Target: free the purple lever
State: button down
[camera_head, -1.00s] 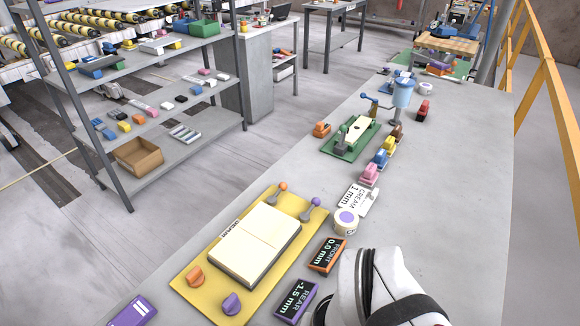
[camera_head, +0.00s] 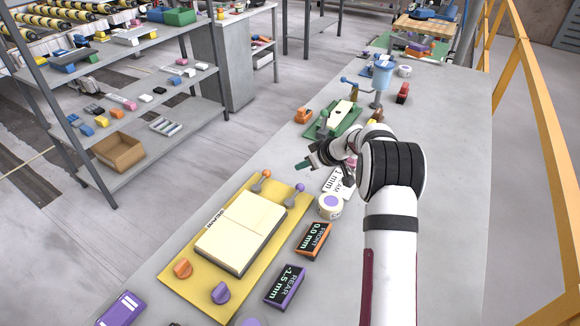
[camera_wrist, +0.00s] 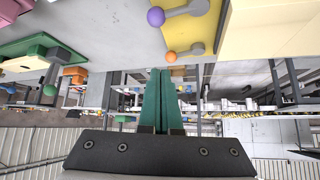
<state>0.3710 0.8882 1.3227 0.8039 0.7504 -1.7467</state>
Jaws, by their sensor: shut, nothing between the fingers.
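The purple lever (camera_head: 300,188) stands at the far right corner of the yellow plate (camera_head: 176,290), with a purple ball on a grey arm. Its ball also shows in the wrist view (camera_wrist: 156,17). The orange lever (camera_head: 266,174) stands to its left, and its ball appears in the wrist view (camera_wrist: 171,57). A cream block (camera_head: 243,230) lies on the plate beside the levers. My gripper (camera_head: 303,165) has green fingers, shut and empty, in the air beyond the purple lever; they also show in the wrist view (camera_wrist: 160,74). No contact with the lever is visible.
An orange knob (camera_head: 183,268) and a purple knob (camera_head: 221,293) sit on the plate's near edge. Two displays stand at right, FRONT 0.0 mm (camera_head: 313,242) and REAR -1.5 mm (camera_head: 286,286). A round tin (camera_head: 329,207) is near the purple lever. A green fixture (camera_head: 338,122) stands farther back.

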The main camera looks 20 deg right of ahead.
aim_at(295, 195)
jog(key=shift+w+d+f, duration=0.3)
jog(key=shift+d+f, duration=0.15)
jog(key=x, duration=1)
jog(key=shift+a, duration=0.1)
jog(key=shift+s+d+f, duration=0.1)
jog(key=shift+s+d, duration=0.25)
jog(key=shift+s, duration=0.2)
jog(key=shift+s+d+f, duration=0.1)
jog(key=shift+s+d, duration=0.2)
jog(key=shift+s, duration=0.2)
jog(key=shift+s+d, duration=0.25)
jog(key=shift+s, duration=0.4)
